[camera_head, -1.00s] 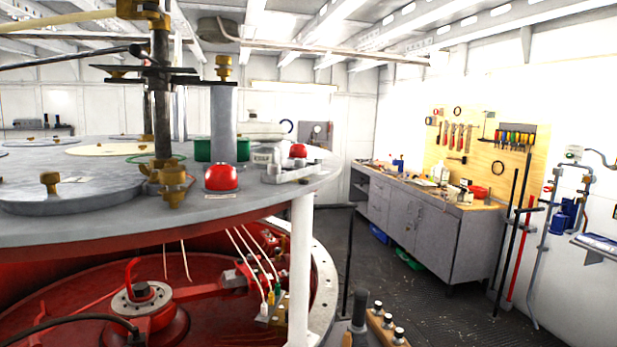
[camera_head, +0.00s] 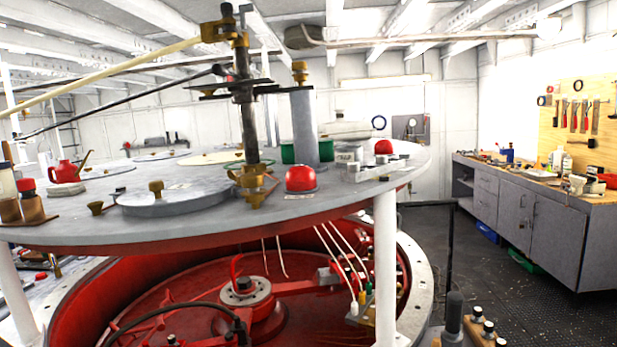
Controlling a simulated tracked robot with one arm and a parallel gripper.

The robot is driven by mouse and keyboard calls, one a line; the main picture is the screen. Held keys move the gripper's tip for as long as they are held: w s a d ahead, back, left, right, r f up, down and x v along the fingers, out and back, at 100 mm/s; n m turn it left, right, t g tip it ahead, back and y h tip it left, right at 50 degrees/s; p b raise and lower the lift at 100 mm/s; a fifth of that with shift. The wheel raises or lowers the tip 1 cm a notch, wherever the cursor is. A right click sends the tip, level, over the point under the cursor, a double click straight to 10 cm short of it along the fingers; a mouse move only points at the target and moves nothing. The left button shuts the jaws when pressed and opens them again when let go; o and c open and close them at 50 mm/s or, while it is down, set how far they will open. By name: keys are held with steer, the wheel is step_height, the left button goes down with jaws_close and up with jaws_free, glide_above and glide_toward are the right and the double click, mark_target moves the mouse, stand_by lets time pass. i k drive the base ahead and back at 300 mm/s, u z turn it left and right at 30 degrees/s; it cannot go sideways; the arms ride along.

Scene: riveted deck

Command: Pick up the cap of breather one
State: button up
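Two red domed caps show on the grey round deck plate (camera_head: 345,208). The nearer red cap (camera_head: 300,178) sits near the plate's front edge, with a small label in front of it. The farther red cap (camera_head: 383,147) sits toward the plate's right edge. I cannot read the labels, so I cannot tell which one belongs to breather one. My gripper does not show in this view, and nothing is seen touching either cap.
A tall grey cylinder (camera_head: 304,125) and a dark post with brass fittings (camera_head: 247,125) stand close behind the nearer cap. A red oil can (camera_head: 66,172) stands at left. A white leg (camera_head: 385,260) supports the plate.

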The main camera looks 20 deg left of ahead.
mark_target(300, 177)
steer(key=i, duration=1.65)
steer(key=u, duration=0.05)
